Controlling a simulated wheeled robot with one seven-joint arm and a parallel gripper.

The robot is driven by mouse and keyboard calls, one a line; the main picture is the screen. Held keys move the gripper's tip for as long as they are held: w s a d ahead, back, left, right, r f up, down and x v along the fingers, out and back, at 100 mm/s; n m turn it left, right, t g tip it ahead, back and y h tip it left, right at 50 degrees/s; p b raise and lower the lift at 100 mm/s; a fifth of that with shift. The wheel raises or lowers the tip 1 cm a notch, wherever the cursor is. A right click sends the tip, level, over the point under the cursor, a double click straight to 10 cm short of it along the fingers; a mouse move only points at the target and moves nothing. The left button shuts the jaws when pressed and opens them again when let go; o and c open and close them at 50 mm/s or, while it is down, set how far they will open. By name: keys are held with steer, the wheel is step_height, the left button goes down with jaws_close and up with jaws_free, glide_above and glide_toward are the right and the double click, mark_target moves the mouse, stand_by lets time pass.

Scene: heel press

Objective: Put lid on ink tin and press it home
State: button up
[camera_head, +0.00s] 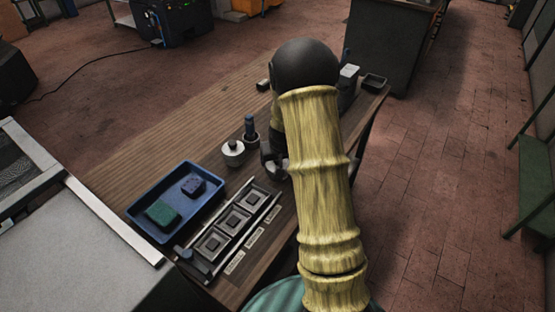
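My gripper (271,162) is low over the wooden table, mostly hidden behind my yellow-sleeved arm. I cannot see both fingertips or whether they are apart. A sliver of something pale shows beside the gripper, too covered to name. I cannot make out a separate lid.
A blue tray (150,225) holds a green block (161,214) and a purple block (193,186). A dark rack (204,254) with square pieces lies in front. A cup with a blue-handled tool (249,128) stands behind the white pot. The table's left rear is clear.

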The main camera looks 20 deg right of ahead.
steer(key=shift+f, duration=0.15)
steer(key=o, duration=0.8)
steer(key=shift+r+p, duration=2.8)
steer(key=shift+r, duration=0.8)
